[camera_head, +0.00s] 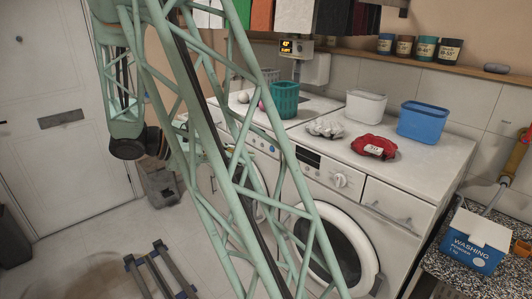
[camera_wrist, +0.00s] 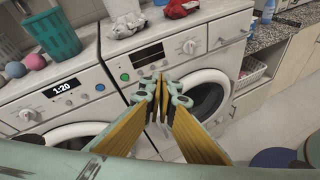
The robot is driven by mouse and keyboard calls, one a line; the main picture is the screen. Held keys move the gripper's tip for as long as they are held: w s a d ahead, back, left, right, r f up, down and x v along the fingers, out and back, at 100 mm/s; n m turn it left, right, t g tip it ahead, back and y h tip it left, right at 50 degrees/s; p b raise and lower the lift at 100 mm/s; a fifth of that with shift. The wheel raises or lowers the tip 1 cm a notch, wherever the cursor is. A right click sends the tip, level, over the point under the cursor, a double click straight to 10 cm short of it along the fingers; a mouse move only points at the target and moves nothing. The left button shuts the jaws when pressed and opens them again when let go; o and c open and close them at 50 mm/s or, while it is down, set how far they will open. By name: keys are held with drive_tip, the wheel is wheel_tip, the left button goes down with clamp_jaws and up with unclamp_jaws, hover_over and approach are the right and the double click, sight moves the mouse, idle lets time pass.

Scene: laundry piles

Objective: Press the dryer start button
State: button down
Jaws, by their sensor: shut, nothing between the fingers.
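Two white front-loading machines stand side by side, the left machine (camera_wrist: 55,110) and the right machine (camera_wrist: 165,60); no label tells me which is the dryer. The left panel has a lit display (camera_wrist: 62,87) reading 1:20, a knob (camera_wrist: 27,115) and a small blue button (camera_wrist: 100,87). The right panel has a green button (camera_wrist: 125,77), a dark display (camera_wrist: 147,55) and a knob (camera_wrist: 190,47). My gripper (camera_wrist: 160,86) is shut and empty, its tips in front of the right machine between the green button and the round door. I cannot tell whether they touch. The head view hides my gripper.
On the machine tops are a teal basket (camera_head: 285,100), a red cloth (camera_head: 373,146), a white bin (camera_head: 366,105) and a blue bin (camera_head: 423,121). A washing powder box (camera_head: 476,241) sits on the right counter. A small stool (camera_head: 160,272) stands on the floor.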

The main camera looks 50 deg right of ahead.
drive_tip(key=w+d+f+n+t+h+p, duration=0.2)
drive_tip(key=w+d+f+n+h, duration=0.3)
drive_tip(key=w+d+f, duration=0.7)
drive_tip(key=shift+w+f+n+h, duration=0.4)
drive_tip(key=shift+w+f+n, duration=0.5)
drive_tip(key=shift+n, duration=0.3)
drive_tip(key=shift+s+d, duration=0.1)
drive_tip(key=shift+d, duration=0.1)
drive_tip(key=x, duration=1.3)
drive_tip(key=shift+d+b, duration=0.45)
